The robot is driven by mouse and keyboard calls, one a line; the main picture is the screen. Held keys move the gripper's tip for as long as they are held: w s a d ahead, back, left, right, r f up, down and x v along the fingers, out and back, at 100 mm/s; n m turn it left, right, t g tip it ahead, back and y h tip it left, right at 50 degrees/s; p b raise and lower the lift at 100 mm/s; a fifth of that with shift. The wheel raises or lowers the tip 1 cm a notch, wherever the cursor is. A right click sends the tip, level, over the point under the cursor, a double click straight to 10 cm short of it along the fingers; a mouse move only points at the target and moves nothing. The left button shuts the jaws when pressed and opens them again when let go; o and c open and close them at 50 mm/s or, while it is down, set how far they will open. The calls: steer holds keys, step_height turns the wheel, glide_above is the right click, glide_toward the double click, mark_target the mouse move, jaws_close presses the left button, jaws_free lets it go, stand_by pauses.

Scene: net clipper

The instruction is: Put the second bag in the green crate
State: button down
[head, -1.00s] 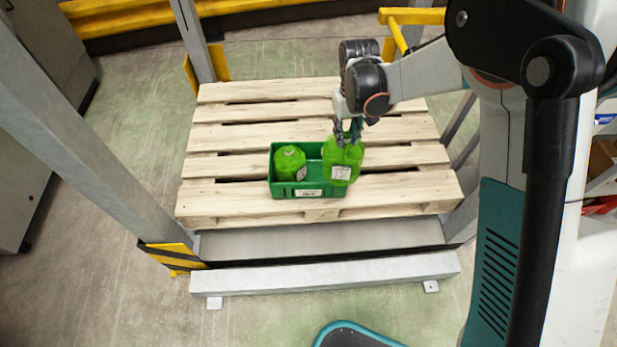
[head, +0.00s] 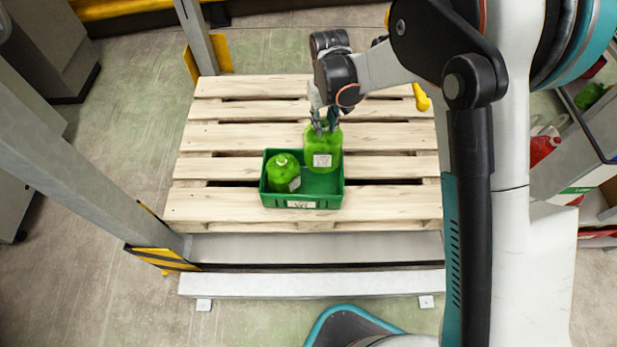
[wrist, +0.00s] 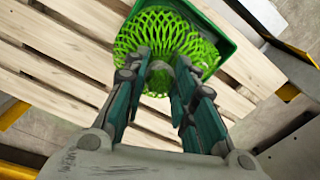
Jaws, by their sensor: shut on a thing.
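The green crate (head: 318,190) stands on a wooden pallet (head: 390,201). One green bag (head: 283,174) with a white label sits in its left part. My gripper (head: 324,124) is shut on the top of the second bag (head: 322,150), also green with a white label. In the head view this bag hangs over the right back part of the crate; I cannot tell whether it touches the crate. The wrist view shows the green net of the held bag (wrist: 160,35) beyond my gripper (wrist: 160,72), with a crate edge (wrist: 215,25) behind it.
A grey post (head: 80,150) stands to the left and another (head: 195,40) at the back left. A shelf with red (head: 541,150) and green bags is at the right. The pallet around the crate is bare.

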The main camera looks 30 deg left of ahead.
steer(key=shift+w+f, duration=0.2)
steer(key=shift+w, duration=0.15)
step_height(320, 180, down, 20)
steer(key=b, duration=0.7)
steer(key=shift+r, duration=0.25)
steer(key=c, duration=1.3)
jaws_free()
step_height(320, 180, up, 12)
steer(key=p, duration=0.4)
